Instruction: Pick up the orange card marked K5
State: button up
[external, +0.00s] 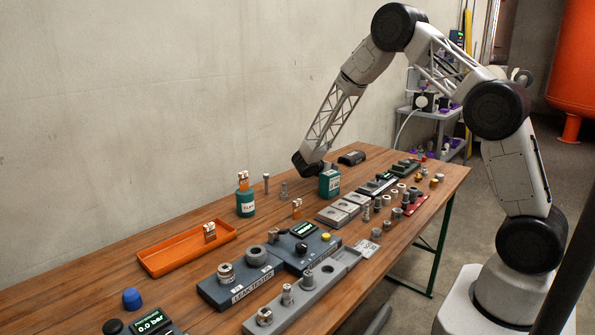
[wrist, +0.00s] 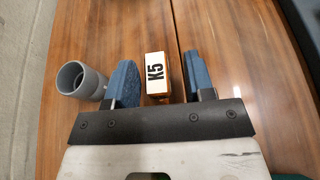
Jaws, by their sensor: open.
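The orange card marked K5 (wrist: 156,72) stands between the two blue fingers of my gripper (wrist: 160,75) in the wrist view. Its white top with black lettering faces the camera. My gripper is open and holds nothing. In the external view my gripper (external: 308,166) is low over the far part of the table, beside a green block (external: 329,181). I cannot make out the K5 card in that view; the arm's end likely covers it.
A grey pipe cup (wrist: 80,80) sits just left of the left finger. A dark object (wrist: 306,24) is at the upper right. Fixtures fill the table's right side.

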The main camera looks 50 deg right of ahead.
dwell(0.4)
grip_shut()
jog(key=shift+r, duration=5.05)
